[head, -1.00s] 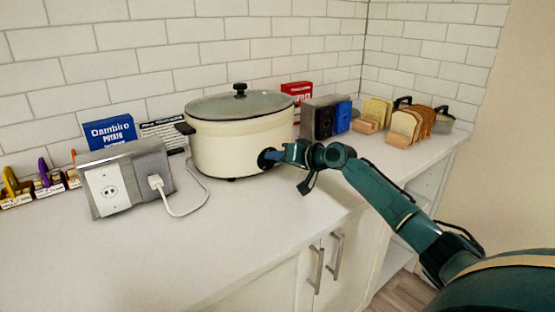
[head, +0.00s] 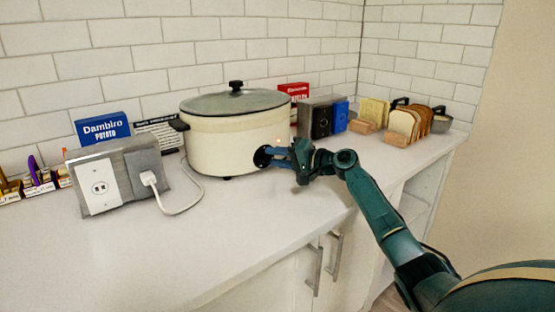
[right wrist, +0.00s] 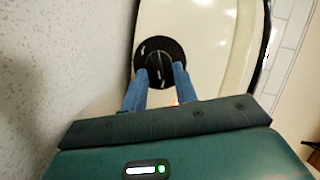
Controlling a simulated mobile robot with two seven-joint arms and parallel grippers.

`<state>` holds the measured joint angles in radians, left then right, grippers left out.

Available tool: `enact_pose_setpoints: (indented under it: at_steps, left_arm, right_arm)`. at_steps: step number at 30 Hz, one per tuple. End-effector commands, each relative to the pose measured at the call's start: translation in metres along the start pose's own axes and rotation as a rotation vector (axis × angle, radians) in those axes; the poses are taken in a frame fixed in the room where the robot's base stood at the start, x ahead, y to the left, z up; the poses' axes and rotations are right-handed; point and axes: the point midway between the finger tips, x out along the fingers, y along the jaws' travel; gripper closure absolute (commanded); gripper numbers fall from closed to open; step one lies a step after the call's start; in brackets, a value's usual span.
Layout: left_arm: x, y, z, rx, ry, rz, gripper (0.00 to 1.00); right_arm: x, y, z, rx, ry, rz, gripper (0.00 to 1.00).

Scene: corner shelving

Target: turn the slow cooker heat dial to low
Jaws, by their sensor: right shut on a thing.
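The cream slow cooker (head: 225,152) stands on the counter with a glass lid and black knob on top. Its round black heat dial (head: 263,157) is on the front, and it also shows in the right wrist view (right wrist: 158,58) with a grey pointer line and small white marks. The labels are too small to read. My right gripper (head: 279,157) is at the front of the cooker, its blue fingers shut on the dial, one on each side in the right wrist view (right wrist: 160,78). My left gripper is out of view.
A grey outlet box (head: 118,180) with a plugged-in white cord stands left of the cooker. A blue potato box (head: 102,129) is behind it. A grey and blue appliance (head: 322,117) and bread racks (head: 405,125) stand to the right. The front counter (head: 240,215) is clear.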

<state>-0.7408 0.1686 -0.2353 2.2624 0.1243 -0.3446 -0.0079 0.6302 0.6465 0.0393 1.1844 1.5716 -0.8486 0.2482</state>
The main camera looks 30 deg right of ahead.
Motion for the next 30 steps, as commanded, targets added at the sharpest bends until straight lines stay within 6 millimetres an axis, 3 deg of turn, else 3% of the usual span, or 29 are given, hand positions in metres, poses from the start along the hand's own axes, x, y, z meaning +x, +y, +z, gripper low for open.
enact_pose_setpoints:
  at_steps: [14, 15, 22, 30]
  left_arm:
    - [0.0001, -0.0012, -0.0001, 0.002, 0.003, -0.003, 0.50]
    - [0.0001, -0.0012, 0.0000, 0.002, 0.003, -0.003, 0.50]
    - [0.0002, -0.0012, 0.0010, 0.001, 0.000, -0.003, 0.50]
    - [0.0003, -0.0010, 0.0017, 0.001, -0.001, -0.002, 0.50]
  right_arm:
    - [0.0001, -0.0005, -0.0004, 0.012, 0.001, -0.006, 0.94]
    - [0.0001, -0.0005, -0.0004, 0.012, 0.001, -0.006, 0.68]
    - [0.0000, -0.0003, -0.0002, 0.011, 0.001, -0.005, 0.49]
    - [-0.0019, 0.0005, -0.0002, 0.011, 0.001, -0.004, 0.49]
